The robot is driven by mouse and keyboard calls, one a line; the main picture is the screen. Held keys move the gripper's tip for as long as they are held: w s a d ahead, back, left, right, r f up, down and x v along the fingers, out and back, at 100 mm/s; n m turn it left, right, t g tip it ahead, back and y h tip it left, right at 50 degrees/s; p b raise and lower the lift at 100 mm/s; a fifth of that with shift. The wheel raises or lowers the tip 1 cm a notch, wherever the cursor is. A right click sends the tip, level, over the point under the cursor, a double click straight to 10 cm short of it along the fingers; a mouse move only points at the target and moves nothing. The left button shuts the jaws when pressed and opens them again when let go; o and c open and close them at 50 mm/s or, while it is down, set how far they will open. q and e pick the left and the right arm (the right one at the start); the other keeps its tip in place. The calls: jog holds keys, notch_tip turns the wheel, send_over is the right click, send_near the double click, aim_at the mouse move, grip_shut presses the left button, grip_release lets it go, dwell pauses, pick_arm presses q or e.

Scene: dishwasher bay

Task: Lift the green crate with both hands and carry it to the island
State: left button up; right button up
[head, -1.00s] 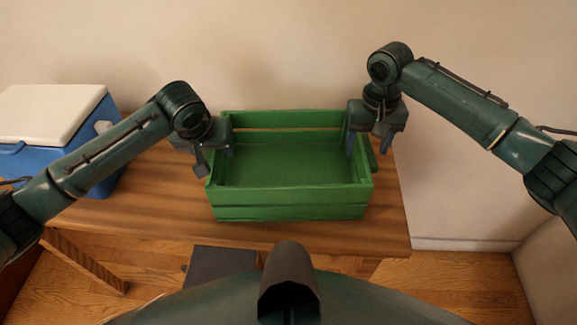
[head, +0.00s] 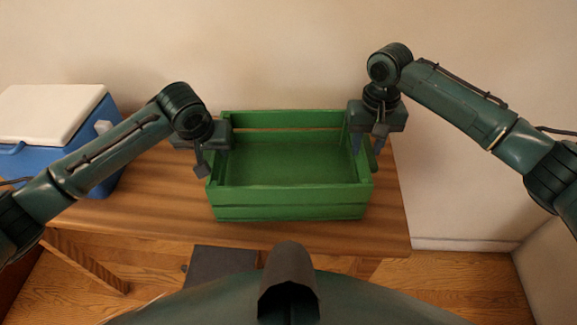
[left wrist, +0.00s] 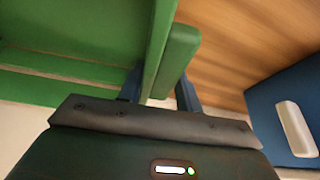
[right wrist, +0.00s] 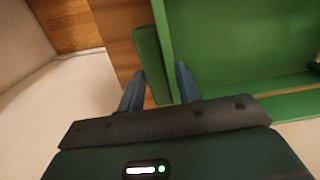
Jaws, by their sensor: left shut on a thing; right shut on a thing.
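The green crate (head: 290,205) is an empty slatted box resting on the wooden table. My left gripper (head: 214,158) is at its left end. In the left wrist view the left fingers (left wrist: 160,88) are on either side of the crate's end wall and handle (left wrist: 178,55). My right gripper (head: 366,148) is at its right end. In the right wrist view the right fingers (right wrist: 158,90) straddle the other end handle (right wrist: 148,60) and wall. Both grippers are shut on the crate. The fingertips are partly hidden in the head view.
A blue cooler (head: 60,165) with a white lid (head: 50,112) stands on the table to the left of the crate. The wooden table (head: 150,215) has its edge close to the crate's right end and front. A wall is close behind. No island is identifiable.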

pick_arm(q)
jog(key=shift+r, duration=0.1)
pick_arm(e)
jog(key=shift+r, duration=0.1)
